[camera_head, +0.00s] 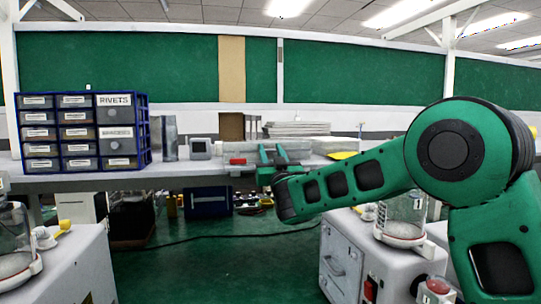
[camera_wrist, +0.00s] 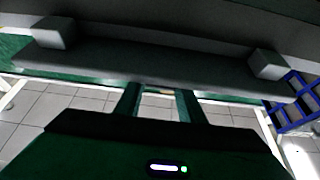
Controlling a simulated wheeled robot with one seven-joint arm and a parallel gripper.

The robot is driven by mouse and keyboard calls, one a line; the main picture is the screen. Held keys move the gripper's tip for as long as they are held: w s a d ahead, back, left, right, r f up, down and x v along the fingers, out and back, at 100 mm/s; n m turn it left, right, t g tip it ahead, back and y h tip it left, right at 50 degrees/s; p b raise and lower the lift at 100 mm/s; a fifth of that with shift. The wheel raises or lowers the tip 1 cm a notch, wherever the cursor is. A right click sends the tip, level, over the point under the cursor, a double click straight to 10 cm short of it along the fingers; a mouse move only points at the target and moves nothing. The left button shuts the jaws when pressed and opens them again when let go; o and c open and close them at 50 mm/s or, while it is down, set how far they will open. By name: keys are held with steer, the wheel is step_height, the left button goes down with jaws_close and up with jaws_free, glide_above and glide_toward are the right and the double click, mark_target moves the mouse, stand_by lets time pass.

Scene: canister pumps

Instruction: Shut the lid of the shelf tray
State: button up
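My gripper (camera_head: 274,153) is at the front of the workbench in the head view, with its fingers pointing away from me. In the wrist view my gripper (camera_wrist: 158,97) has its two fingers apart, with nothing seen between them. A long pale grey panel (camera_wrist: 150,72) with a small block near each end lies just past the fingertips; I cannot tell whether it is the tray's lid or another part, or whether the fingers touch it. In the head view a low grey box shape (camera_head: 240,148) shows behind and beside the gripper, partly hidden; the lid's angle is unclear.
A blue bin rack (camera_head: 82,132) stands left on the workbench (camera_head: 150,180), with a metal canister (camera_head: 169,138) and a small grey device (camera_head: 200,148) beside it. A stack of flat sheets (camera_head: 297,129) lies behind. White machines with clear vessels (camera_head: 403,215) stand in front right and left.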

steer(key=shift+o, duration=1.2)
steer(key=shift+f, duration=0.55)
steer(key=shift+d+f, duration=0.1)
steer(key=r+v, duration=0.1)
steer(key=v, duration=0.9)
steer(key=shift+s, duration=0.35)
steer(key=shift+f, duration=0.1)
